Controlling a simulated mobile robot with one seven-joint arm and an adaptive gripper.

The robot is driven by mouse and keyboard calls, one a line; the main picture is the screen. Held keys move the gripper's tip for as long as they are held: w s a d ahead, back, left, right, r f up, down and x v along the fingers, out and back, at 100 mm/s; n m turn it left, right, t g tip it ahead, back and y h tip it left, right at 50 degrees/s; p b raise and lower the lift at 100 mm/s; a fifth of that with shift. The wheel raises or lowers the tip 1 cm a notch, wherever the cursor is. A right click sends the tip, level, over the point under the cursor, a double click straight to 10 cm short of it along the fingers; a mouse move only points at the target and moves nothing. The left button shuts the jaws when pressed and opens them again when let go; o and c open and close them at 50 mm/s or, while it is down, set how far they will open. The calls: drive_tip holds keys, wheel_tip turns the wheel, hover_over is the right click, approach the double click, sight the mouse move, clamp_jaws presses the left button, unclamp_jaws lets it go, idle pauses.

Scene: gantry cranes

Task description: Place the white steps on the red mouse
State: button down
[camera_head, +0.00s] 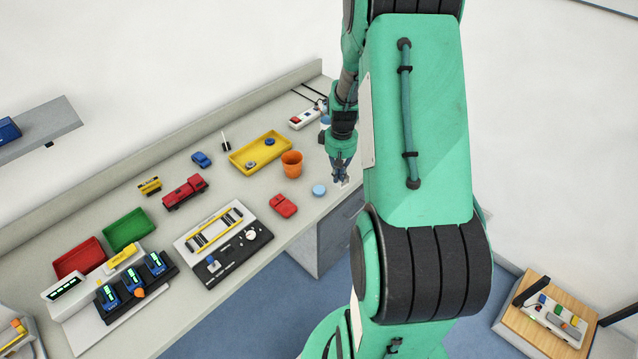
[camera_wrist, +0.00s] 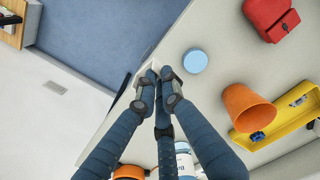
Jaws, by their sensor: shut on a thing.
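My gripper (camera_head: 340,176) is low over the front edge of the worktop, right of the orange cup. In the wrist view its fingers (camera_wrist: 157,86) are close together around a small pale piece. That piece looks like the white steps (camera_head: 345,182), mostly hidden by the fingers; its stepped shape cannot be made out. The red mouse (camera_head: 283,205) lies on the worktop, left of my gripper and near the front edge. It also shows at the top right of the wrist view (camera_wrist: 270,18). Nothing is on top of it.
A light-blue disc (camera_head: 319,190) lies between my gripper and the red mouse. An orange cup (camera_head: 292,164) and a yellow tray (camera_head: 260,153) stand behind. A black-and-white crane panel (camera_head: 223,245) is left of the mouse. Bare worktop surrounds the mouse.

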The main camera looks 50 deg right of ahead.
drive_tip(key=s+a+r+n+p, duration=0.1)
drive_tip(key=s+a, duration=0.1)
drive_tip(key=a, duration=1)
drive_tip(key=s+a+r+n+p, duration=0.1)
drive_tip(key=s+a+r+p, duration=0.1)
drive_tip(key=a, duration=1.1)
drive_tip(key=shift+s, duration=0.6)
drive_tip(key=shift+w+d+r, duration=0.1)
hover_over(279, 206)
drive_tip(key=shift+f, duration=0.75)
drive_tip(key=shift+f+b, duration=0.5)
drive_tip(key=shift+f, duration=1.25)
drive_tip(key=shift+f, duration=0.15)
drive_tip(key=c, duration=1.9)
unclamp_jaws()
